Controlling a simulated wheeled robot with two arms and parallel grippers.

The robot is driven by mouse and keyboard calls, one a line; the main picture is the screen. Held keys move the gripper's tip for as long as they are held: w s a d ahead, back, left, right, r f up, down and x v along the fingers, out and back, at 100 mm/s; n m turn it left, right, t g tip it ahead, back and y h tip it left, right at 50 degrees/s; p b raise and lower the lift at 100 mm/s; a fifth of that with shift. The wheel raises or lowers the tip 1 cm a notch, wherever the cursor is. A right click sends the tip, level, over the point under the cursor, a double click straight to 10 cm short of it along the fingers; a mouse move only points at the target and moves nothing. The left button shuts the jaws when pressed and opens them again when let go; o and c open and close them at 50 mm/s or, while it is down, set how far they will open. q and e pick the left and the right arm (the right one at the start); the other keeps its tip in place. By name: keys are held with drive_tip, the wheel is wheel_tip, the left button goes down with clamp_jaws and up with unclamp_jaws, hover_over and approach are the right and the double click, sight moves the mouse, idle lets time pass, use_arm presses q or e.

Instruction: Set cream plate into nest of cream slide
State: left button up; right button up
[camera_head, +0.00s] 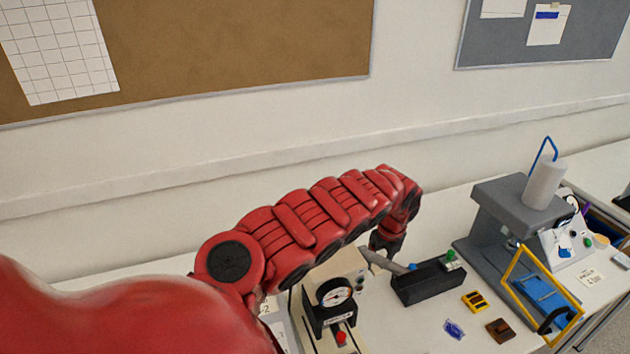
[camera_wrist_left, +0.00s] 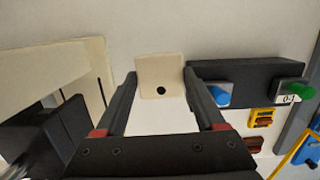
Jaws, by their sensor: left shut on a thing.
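My left gripper (camera_head: 386,246) points down beside the black box in the head view. In the left wrist view the gripper (camera_wrist_left: 160,84) is shut on the cream plate (camera_wrist_left: 163,70), a small square with a dark round hole, held between the fingertips. I cannot tell how high the plate is above the table. A cream body with a slot (camera_wrist_left: 60,66), perhaps the cream slide, stands to the left of the plate, apart from it. In the head view a cream base (camera_head: 312,322) shows partly behind my arm; its nest cannot be made out. My right gripper is not in view.
A black box (camera_head: 429,284) with blue and green knobs stands close right of the gripper. A black gauge (camera_head: 334,292) stands on the cream base. Yellow (camera_head: 474,300), blue (camera_head: 454,329) and brown (camera_head: 500,330) small parts lie in front. A grey machine (camera_head: 492,222) stands farther right.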

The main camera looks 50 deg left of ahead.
sight(373, 288)
use_arm(q)
wheel_tip(373, 288, down, 10)
drive_tip(key=shift+a+r+p, duration=0.1)
drive_tip(key=shift+a+p, duration=0.05)
drive_tip(key=shift+p, duration=0.3)
drive_tip(key=o, duration=1.1)
drive_tip(key=shift+c, duration=0.2)
